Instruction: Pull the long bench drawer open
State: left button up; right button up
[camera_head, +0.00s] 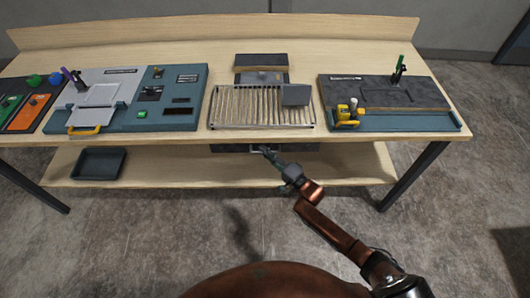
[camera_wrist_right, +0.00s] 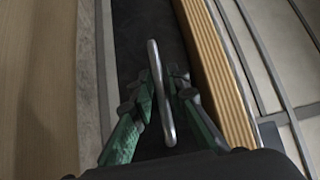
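The long bench drawer (camera_head: 300,148) is a dark, wide front under the bench top's front edge. In the head view it looks closed or nearly so. In the right wrist view its dark front (camera_wrist_right: 130,40) lies behind a light metal bar handle (camera_wrist_right: 157,75). My right gripper (camera_head: 266,152) is at the drawer's front in the head view. In the right wrist view its green fingers (camera_wrist_right: 161,85) are drawn in close on both sides of the handle, with the bar between them. Exact finger contact is hard to see. My left gripper is not in view.
The wooden bench top (camera_head: 320,48) carries a slatted rack (camera_head: 255,107), a teal console (camera_head: 180,118) and a teal tray station (camera_head: 400,122). A dark bin (camera_head: 99,163) sits on the lower shelf (camera_head: 160,172). The floor in front is clear.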

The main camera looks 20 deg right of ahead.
grip_shut()
dwell(0.7)
